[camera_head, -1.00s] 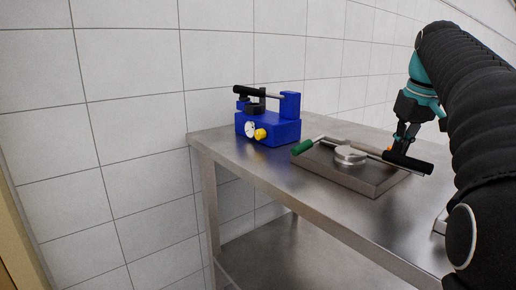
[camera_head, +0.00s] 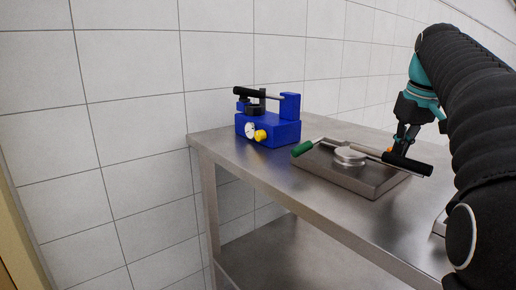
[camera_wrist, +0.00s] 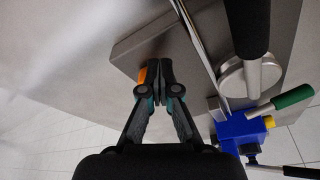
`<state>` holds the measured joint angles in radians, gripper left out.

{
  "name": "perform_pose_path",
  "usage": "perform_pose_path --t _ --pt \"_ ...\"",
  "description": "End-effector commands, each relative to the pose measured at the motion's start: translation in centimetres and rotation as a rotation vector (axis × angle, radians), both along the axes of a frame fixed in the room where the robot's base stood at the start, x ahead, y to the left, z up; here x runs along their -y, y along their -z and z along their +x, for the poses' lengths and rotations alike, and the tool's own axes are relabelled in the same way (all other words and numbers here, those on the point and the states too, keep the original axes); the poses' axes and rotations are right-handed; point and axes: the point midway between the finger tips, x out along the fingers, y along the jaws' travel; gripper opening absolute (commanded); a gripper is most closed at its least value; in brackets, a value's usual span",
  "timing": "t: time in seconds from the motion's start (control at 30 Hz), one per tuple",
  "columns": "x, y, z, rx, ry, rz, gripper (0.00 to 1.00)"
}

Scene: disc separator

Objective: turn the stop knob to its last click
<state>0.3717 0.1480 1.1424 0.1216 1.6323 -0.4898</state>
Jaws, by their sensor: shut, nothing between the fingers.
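A small orange part, possibly the stop knob, shows beside my fingertips in the head view (camera_head: 390,149) and left of them in the wrist view (camera_wrist: 142,75). It is partly hidden by my fingers, and I cannot tell whether they touch it. My gripper (camera_head: 399,146) is shut and empty at the far edge of the grey plate (camera_head: 350,180); it also shows in the wrist view (camera_wrist: 160,67).
A blue device (camera_head: 285,131) with a yellow knob (camera_head: 260,135), white dial (camera_head: 249,129) and black-gripped bar (camera_head: 255,92) stands at the table's left end. A tiled wall runs behind.

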Motion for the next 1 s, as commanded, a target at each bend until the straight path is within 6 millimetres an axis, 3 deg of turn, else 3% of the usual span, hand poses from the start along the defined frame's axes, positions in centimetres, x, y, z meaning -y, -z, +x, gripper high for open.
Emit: perform_pose_path --t 1.0 --pt "1.9 0.0 0.1 0.000 0.001 0.000 0.00"
